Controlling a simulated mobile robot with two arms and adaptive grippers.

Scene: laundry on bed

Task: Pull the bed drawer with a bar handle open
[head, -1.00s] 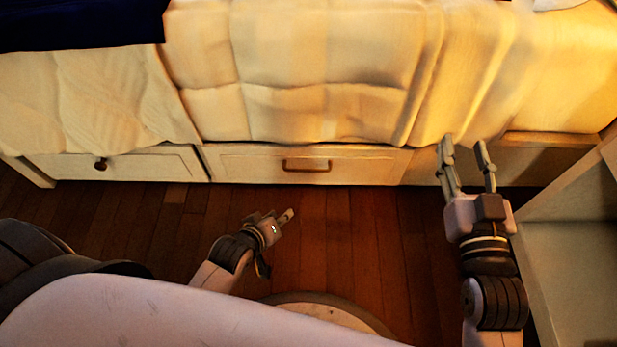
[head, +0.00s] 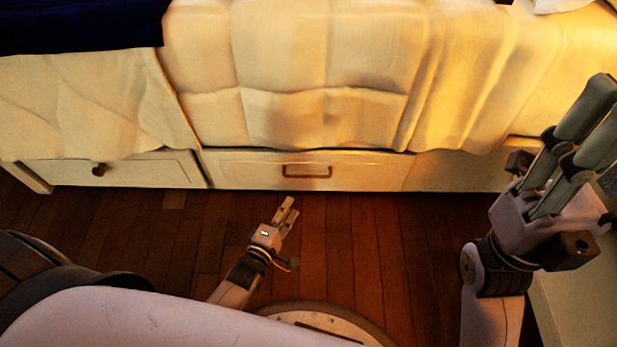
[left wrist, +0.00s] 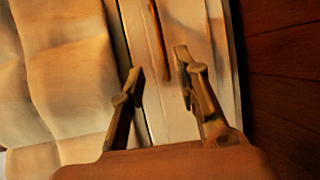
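The bed drawer with a bar handle (head: 240,170) is the middle one in the head view, and its front looks flush with the bed base. Its brown bar handle (head: 307,171) is free of any gripper. My left gripper (head: 287,206) is open and empty, low in front of the drawer and below the handle. In the left wrist view the handle (left wrist: 158,40) lies ahead, around the gap between the open fingertips (left wrist: 158,65). My right gripper (head: 607,115) is open and empty at the right edge, raised close to the head camera.
A drawer with a round knob (head: 99,169) is on the left. A cream blanket (head: 320,80) hangs down to the drawer tops. A pale cabinet (head: 572,300) stands at the lower right. The wooden floor (head: 370,240) before the drawer is clear.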

